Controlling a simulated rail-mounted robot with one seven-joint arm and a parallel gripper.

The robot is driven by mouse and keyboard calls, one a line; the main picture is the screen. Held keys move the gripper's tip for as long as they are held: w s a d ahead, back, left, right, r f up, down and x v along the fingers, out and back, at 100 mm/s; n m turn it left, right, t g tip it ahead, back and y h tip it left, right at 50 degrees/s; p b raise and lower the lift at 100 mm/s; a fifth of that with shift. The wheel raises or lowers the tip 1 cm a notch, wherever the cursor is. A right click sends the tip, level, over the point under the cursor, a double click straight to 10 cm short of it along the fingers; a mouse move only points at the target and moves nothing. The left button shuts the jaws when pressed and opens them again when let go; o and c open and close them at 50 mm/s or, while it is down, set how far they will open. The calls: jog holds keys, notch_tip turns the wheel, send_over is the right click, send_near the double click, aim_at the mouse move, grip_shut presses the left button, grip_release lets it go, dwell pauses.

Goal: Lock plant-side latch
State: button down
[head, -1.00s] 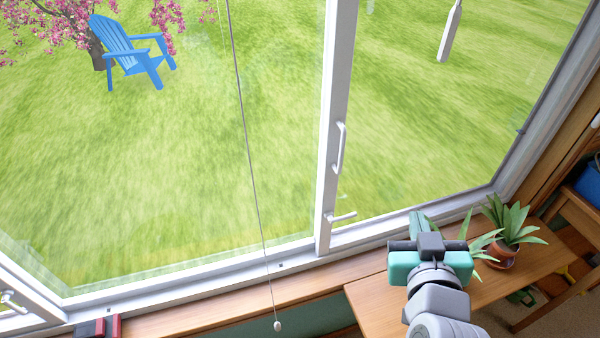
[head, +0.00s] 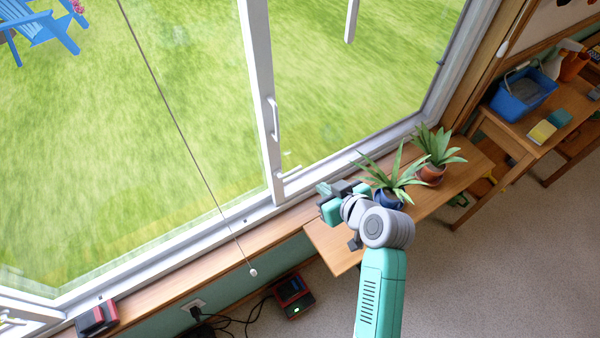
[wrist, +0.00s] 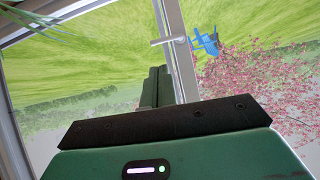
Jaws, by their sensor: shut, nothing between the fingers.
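The plant-side latch (head: 291,173) is a small white lever low on the white window post. It sticks out sideways from the post toward the plants. It also shows in the wrist view (wrist: 168,40), above my fingers and extending left from the post. My gripper (head: 324,190) is just right of and a little below the latch in the head view, over the sill. Its fingers (wrist: 156,87) are shut together and hold nothing. They appear apart from the latch.
Two potted plants, one in a blue pot (head: 388,198) and one in a terracotta pot (head: 432,174), stand beside my arm on a wooden shelf (head: 333,250). A white pull handle (head: 273,118) sits above the latch. A blind cord (head: 190,135) hangs left of the post.

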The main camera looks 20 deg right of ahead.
jog(key=b+x, duration=0.2)
jog(key=x, duration=1)
jog(key=shift+w, duration=0.25)
jog(key=shift+d+f+m+y+b, duration=0.15)
jog(key=shift+f+m+y+b, duration=0.2)
jog(key=shift+b, duration=0.6)
jog(key=f+m+y+b, duration=0.1)
jog(key=m+y+b, duration=0.1)
jog(key=b, duration=0.2)
jog(key=a+f+m+y+b, duration=0.1)
jog(key=f+m+y+b, duration=0.1)
jog(key=m+y+b, duration=0.1)
jog(key=f+m+t+y+b, duration=0.1)
jog(key=f+m+y+b, duration=0.1)
jog(key=b, duration=0.3)
jog(key=shift+s+a+f+m+y+b, duration=0.2)
jog(key=shift+a+m+y+b, duration=0.1)
jog(key=shift+m+y, duration=0.45)
jog(key=p+v, duration=0.4)
jog(key=v, duration=0.9)
jog(key=shift+s, duration=0.4)
jog(key=shift+d, duration=0.15)
